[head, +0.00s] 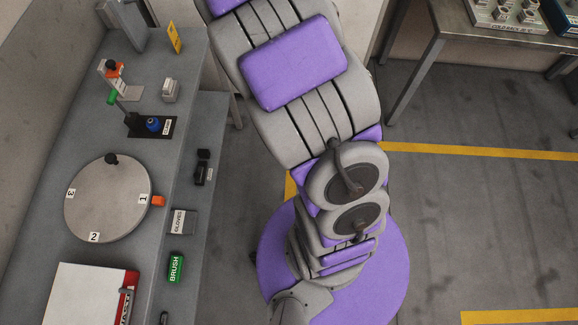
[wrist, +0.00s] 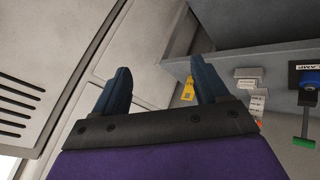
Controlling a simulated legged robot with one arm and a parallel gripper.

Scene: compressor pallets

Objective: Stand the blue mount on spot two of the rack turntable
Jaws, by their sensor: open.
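The blue mount (head: 153,124) is a small blue piece on a black labelled plate (head: 134,131) on the bench. It also shows at the right edge of the wrist view (wrist: 308,77). The rack turntable (head: 91,203) is a round grey disc nearer the front of the bench, marked 1, 2 and 3. Spot two (head: 94,237) is at its front edge, and its surface there looks bare. A dark knob stands at its back edge. My gripper (wrist: 162,85) is open and empty, with the mount off to its right in the wrist view. The head view does not show my fingers.
An orange piece (head: 158,201) sits beside the turntable at label 1. A gloves box (head: 182,221), brush box (head: 176,267) and red-white box (head: 92,294) lie nearer.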

